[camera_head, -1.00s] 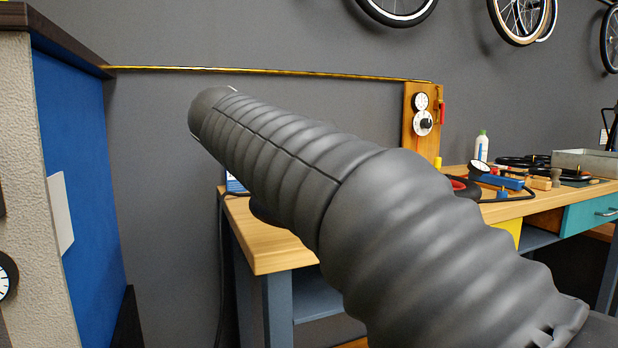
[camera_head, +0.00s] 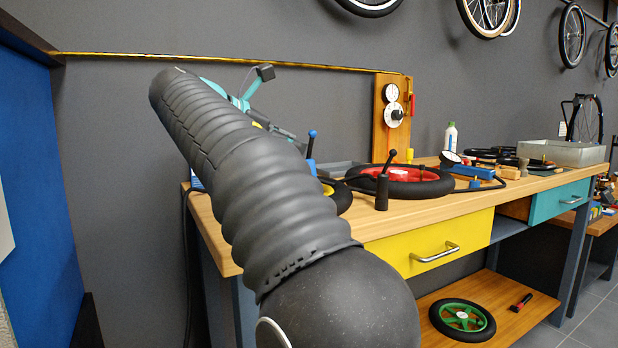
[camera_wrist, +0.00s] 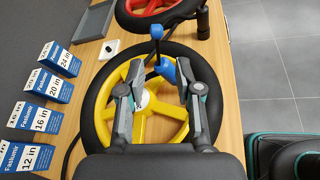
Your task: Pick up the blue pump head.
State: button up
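The blue pump head (camera_wrist: 166,68) stands by the yellow wheel (camera_wrist: 177,126) in the wrist view, with a dark lever ending in a blue knob. In the head view, its blue-tipped lever (camera_head: 311,142) shows beside my arm, and its lower part is mostly hidden. My gripper (camera_wrist: 155,80) is open above the yellow wheel. Its two fingers are spread, with the pump head just beyond and between the tips in the picture. I see nothing held. Height and contact cannot be told. My arm hides much of the gripper in the head view.
A red wheel (camera_head: 412,178) with a black-levered pump head (camera_head: 384,180) lies farther along the bench (camera_head: 455,205). Several size boxes (camera_wrist: 48,88) line the left in the wrist view, near a grey tray (camera_wrist: 93,22). Open floor (camera_wrist: 268,65) is at right.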

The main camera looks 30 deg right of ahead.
aim_at(309, 153)
jog(key=shift+b+x, duration=0.5)
jog(key=shift+x, duration=2.45)
jog(key=shift+w, duration=0.15)
grip_shut()
